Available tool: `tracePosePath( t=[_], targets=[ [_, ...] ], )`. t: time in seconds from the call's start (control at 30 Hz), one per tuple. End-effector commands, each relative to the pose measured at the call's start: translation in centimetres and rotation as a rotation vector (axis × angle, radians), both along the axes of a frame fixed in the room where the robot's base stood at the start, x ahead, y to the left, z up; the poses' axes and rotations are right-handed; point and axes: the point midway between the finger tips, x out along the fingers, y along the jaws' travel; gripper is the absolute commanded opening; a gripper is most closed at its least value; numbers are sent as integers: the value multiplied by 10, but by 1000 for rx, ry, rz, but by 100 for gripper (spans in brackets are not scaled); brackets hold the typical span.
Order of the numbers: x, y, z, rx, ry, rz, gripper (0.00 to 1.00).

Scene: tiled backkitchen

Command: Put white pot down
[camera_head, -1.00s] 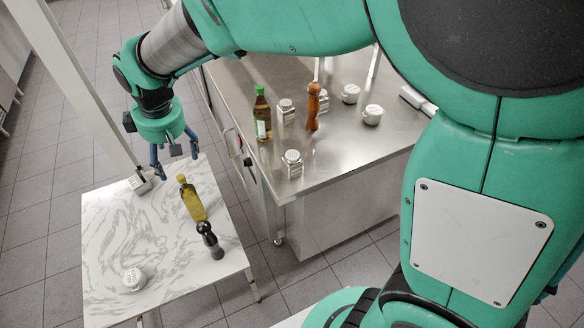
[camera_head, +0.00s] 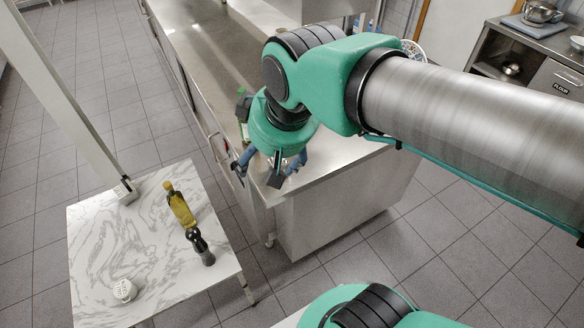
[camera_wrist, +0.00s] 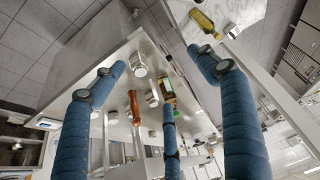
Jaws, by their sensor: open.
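A small round white pot (camera_head: 124,290) stands upright on the white marble table (camera_head: 95,240), near its front left. My gripper (camera_head: 268,172) is away to its right, above the near corner of the steel counter (camera_head: 330,150). Its blue fingers are spread and hold nothing. In the wrist view my gripper (camera_wrist: 160,75) is open too. Beyond its fingers are a white-lidded jar (camera_wrist: 140,66), a second jar (camera_wrist: 152,98) and a brown mill (camera_wrist: 133,108) on the counter. My arm hides most of the counter's objects in the head view.
An oil bottle (camera_head: 181,207) and a dark mill (camera_head: 201,246) stand on the marble table's right side. A white block-like item (camera_head: 125,192) is at its back corner, by a pale post. A green-capped bottle (camera_head: 243,110) is partly hidden behind my gripper. The table's left half is mostly clear.

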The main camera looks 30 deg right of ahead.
Motion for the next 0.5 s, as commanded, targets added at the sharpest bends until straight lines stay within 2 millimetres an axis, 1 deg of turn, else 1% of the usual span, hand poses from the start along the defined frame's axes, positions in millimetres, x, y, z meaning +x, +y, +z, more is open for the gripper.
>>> tracePosePath(
  t=[0.03, 0.1, 0.2, 0.33, 0.5],
  targets=[
    [-12, -7, 0, 9, -12, -32, 74],
    [-26, -14, -1, 18, -22, -72, 74],
    [-41, -22, -3, 31, -35, -117, 74],
    [-53, -27, -5, 41, -45, -153, 74],
    [-58, -30, -7, 45, -48, -169, 74]
  ],
)
